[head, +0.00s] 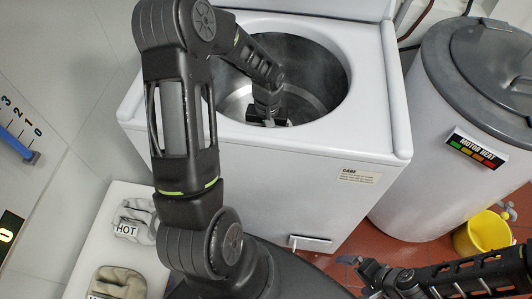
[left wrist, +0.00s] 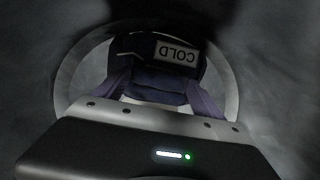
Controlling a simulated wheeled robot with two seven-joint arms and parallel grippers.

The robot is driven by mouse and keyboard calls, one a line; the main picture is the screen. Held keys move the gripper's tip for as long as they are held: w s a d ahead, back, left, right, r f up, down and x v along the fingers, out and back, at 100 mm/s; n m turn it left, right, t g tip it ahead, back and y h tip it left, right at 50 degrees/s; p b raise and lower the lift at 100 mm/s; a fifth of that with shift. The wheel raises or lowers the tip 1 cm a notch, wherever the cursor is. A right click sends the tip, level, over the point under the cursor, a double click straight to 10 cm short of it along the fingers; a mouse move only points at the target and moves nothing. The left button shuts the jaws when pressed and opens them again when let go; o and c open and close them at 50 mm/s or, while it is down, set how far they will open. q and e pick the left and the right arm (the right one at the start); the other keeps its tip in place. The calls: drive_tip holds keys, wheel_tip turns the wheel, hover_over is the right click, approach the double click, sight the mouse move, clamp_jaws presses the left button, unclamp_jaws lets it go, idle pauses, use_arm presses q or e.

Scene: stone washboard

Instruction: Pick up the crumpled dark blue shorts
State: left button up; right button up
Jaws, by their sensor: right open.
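The dark blue shorts (left wrist: 160,83) lie crumpled inside the drum, with a white COLD label upside down on them in the left wrist view. In the head view they are not clearly visible. My left arm reaches into the round opening of the white washing machine (head: 290,195). My left gripper (head: 275,122) is low in the drum; in the left wrist view its fingers (left wrist: 163,92) stand on both sides of the blue cloth. I cannot tell whether they clamp it. My right gripper (head: 366,276) is open and empty above the red floor.
A white surface at the lower left holds a grey cloth bundle labelled HOT (head: 135,222) and a beige bundle (head: 118,282). A grey-lidded white tank (head: 420,175) with a MOTOR HEAT gauge (head: 476,147) stands at right. A yellow bucket (head: 480,235) sits under a tap. The drum wall surrounds my left gripper.

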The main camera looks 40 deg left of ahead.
use_arm(q)
drive_tip(key=c, duration=1.7)
